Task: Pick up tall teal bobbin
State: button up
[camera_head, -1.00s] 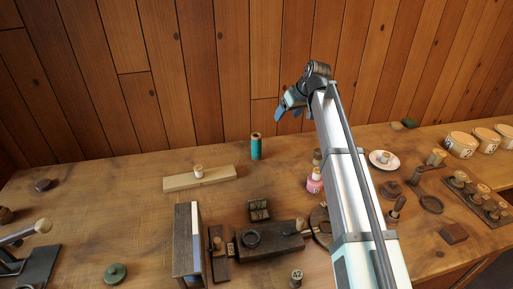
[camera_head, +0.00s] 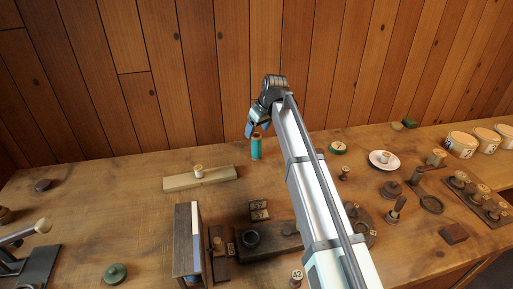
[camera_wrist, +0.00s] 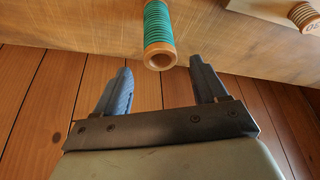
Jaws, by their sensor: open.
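The tall teal bobbin (camera_head: 256,149) stands upright near the back edge of the table, in front of the wooden wall. In the wrist view the bobbin (camera_wrist: 157,28) shows teal windings and a pale wooden end with a hole. My gripper (camera_head: 256,130) is just above and behind the bobbin's top in the head view. In the wrist view my gripper (camera_wrist: 160,80) has its two blue-grey fingers wide apart and nothing between them. The bobbin's end lies just beyond the fingertips, roughly centred between them, not visibly touching either.
A wooden block (camera_head: 200,180) with a small spool (camera_head: 198,171) on it lies left of the bobbin. Dark boxes (camera_head: 259,210) and a dark-bound book (camera_head: 188,243) lie nearer. A white saucer (camera_head: 393,163) is at the right. The table around the bobbin is clear.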

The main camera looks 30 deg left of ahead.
aim_at(255, 139)
jog(key=shift+d+x, duration=0.15)
jog(key=shift+x, duration=1.3)
jog(key=shift+d+x, duration=0.2)
jog(key=shift+x, duration=1.25)
jog(key=shift+s+f, duration=0.15)
jog(key=shift+s, duration=0.05)
jog(key=c, duration=1.1)
